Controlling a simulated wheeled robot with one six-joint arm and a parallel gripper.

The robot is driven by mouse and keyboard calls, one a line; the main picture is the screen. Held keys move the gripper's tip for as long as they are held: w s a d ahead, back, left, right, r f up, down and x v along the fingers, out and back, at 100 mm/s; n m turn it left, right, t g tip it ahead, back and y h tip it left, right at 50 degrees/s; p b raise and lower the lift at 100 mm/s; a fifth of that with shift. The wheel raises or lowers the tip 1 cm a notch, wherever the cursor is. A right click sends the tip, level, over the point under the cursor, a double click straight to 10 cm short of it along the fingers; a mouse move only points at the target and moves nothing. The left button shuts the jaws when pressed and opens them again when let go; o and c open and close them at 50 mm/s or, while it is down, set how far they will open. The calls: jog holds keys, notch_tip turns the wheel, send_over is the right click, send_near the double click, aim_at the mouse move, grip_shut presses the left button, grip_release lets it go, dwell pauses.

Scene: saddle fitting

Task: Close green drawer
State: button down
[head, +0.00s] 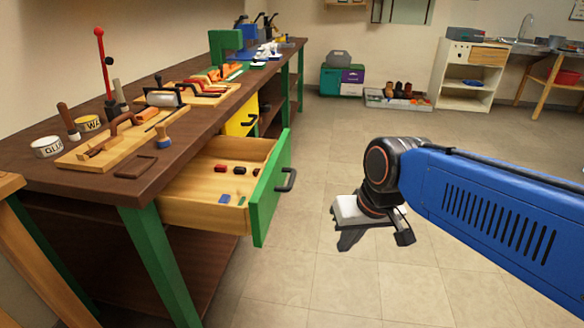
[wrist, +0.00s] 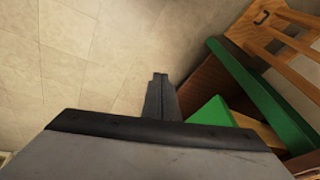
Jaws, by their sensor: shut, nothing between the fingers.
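The green drawer (head: 270,190) stands open, pulled out from under the dark wooden workbench. It has a green front with a black handle (head: 287,180), and its wooden tray (head: 200,210) holds several small red, black, blue and green items. My gripper (head: 347,242) is right of the drawer front and apart from it, over the floor, pointing down. In the wrist view my gripper's fingers (wrist: 158,82) are together with nothing between them. A green piece, likely the drawer front (wrist: 210,112), shows just right of the fingers there.
The workbench (head: 130,180) carries pots, boards and tools and has green legs. A yellow drawer (head: 242,117) sits farther along. A wooden frame (head: 20,230) stands at the near left. The tiled floor (head: 330,130) right of the drawer is clear.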

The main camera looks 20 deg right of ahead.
jog(key=w+a+f+m+g+y, duration=0.1)
jog(key=w+a+m+g+y, duration=0.2)
jog(key=w+m+y, duration=0.3)
jog(key=m+t+y, duration=0.9)
jog(key=m, duration=0.7)
send_near(286, 161)
jog(key=x, duration=0.6)
jog(key=shift+w+f, duration=0.1)
jog(key=shift+w, duration=0.1)
jog(key=shift+a, duration=0.15)
jog(key=x, duration=1.6)
jog(key=f+x, duration=0.1)
jog(key=x, duration=0.8)
jog(key=shift+f, duration=0.15)
jog(key=shift+w+a, duration=0.1)
jog(key=shift+a, duration=0.05)
jog(key=shift+r, duration=0.25)
